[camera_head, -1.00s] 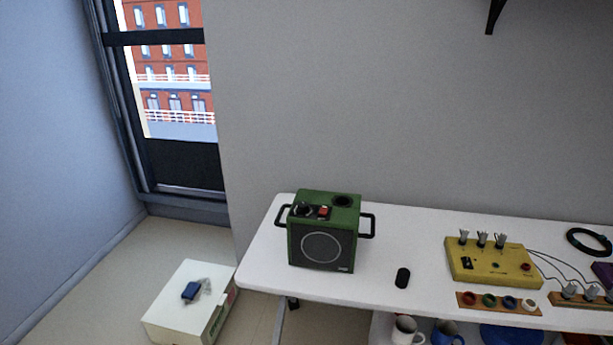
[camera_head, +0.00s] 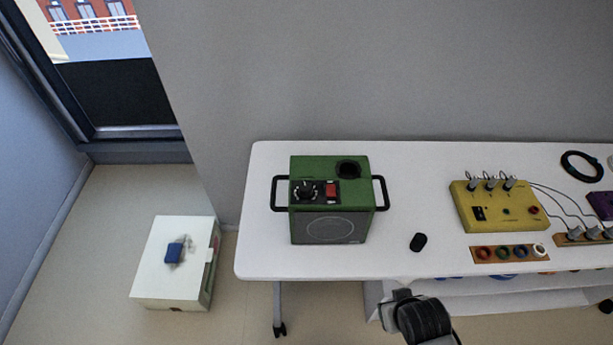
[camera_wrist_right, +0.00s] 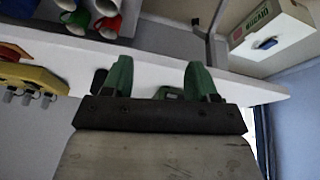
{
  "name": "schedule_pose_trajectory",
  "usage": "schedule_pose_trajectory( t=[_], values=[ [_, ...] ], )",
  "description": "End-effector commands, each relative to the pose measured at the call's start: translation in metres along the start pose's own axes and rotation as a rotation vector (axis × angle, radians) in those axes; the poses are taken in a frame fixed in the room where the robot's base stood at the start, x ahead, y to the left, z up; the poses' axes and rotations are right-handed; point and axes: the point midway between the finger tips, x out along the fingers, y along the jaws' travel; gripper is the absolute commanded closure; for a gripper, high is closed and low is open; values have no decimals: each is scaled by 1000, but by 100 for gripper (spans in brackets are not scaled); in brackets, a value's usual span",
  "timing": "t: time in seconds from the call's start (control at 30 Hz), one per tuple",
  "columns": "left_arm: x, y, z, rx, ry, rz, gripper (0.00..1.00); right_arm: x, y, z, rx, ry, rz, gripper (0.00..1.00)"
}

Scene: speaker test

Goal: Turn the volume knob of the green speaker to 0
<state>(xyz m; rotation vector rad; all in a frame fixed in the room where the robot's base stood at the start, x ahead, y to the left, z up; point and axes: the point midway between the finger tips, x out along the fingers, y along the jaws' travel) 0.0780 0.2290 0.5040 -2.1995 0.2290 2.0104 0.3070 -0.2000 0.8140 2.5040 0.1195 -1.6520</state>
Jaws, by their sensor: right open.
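The green speaker (camera_head: 330,215) stands upright on the white table in the head view, its grille facing front. The black volume knob (camera_head: 307,189) is on its top panel, beside a red switch (camera_head: 331,188). I cannot read the knob's scale. In the right wrist view my right gripper (camera_wrist_right: 158,78) is open, its two green-tipped fingers apart with no object held. A small green patch (camera_wrist_right: 170,93) between them is probably part of the speaker; the rest is hidden. The gripper is not touching the knob in the head view. My left gripper is not in view.
The white table (camera_head: 262,240) also holds a black oval object (camera_head: 418,242), a yellow device (camera_head: 497,208) with wires and a rack of coloured rings (camera_head: 506,253). A white box (camera_head: 165,280) with a blue item stands on the floor at left. The table left of the speaker is clear.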

Motion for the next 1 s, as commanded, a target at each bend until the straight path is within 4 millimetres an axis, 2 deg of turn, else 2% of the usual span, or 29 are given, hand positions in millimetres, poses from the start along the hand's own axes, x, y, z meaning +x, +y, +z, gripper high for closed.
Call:
schedule_pose_trajectory(
  t=[0.03,0.1,0.27,0.43,0.57,0.6,0.67,0.7,0.77,0.8,0.87,0.93,1.0],
  values=[
    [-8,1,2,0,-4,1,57,-22,2,-24,8,61,15,42],
    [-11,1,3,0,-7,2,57,-41,4,-58,23,170,47,42],
    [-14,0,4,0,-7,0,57,-68,2,-138,45,476,103,42],
    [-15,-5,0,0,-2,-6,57,-99,-15,-216,24,810,104,42],
    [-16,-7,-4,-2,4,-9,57,-137,-45,-277,-52,1112,48,42],
    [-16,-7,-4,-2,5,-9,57,-153,-59,-296,-96,1220,14,42],
    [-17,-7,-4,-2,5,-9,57,-179,-87,-321,-188,1385,-61,42],
    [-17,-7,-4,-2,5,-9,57,-198,-108,-334,-268,1490,-124,42],
    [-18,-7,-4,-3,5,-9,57,-222,-143,-346,-415,1623,-236,42],
    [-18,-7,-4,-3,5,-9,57,-235,-167,-350,-530,1690,-318,42],
    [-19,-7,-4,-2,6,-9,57,-249,-202,-348,-724,1751,-447,42],
    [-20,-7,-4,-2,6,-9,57,-254,-238,-340,-978,1756,-595,42],
    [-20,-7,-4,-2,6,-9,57,-248,-264,-327,-1249,1679,-727,42]
  ],
)
